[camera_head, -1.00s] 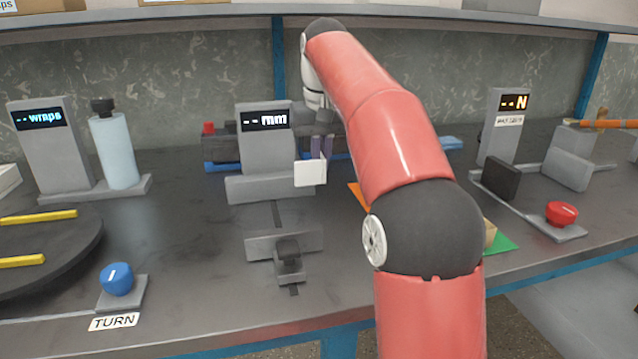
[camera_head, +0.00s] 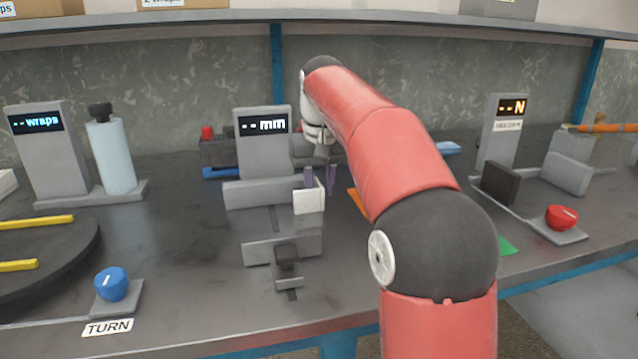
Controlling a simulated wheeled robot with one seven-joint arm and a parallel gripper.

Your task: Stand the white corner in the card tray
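The white corner (camera_head: 309,201) shows as a small pale block at the tips of my gripper (camera_head: 319,182). The gripper's purple fingers point down just behind it, and it appears held between them. It hangs in front of the right end of the grey measuring stand's jaw, near the table surface; I cannot tell whether it touches anything. I cannot make out the card tray for certain. An orange edge (camera_head: 357,202) and a green edge (camera_head: 507,246) show on either side of my red arm, which hides what lies between them.
The grey stand with the "mm" display (camera_head: 262,124) and its sliding jaw (camera_head: 288,266) are close by the gripper. A blue TURN knob (camera_head: 111,284) and dark turntable (camera_head: 40,250) are at left. A red button (camera_head: 562,217) and "N" display (camera_head: 512,107) are at right.

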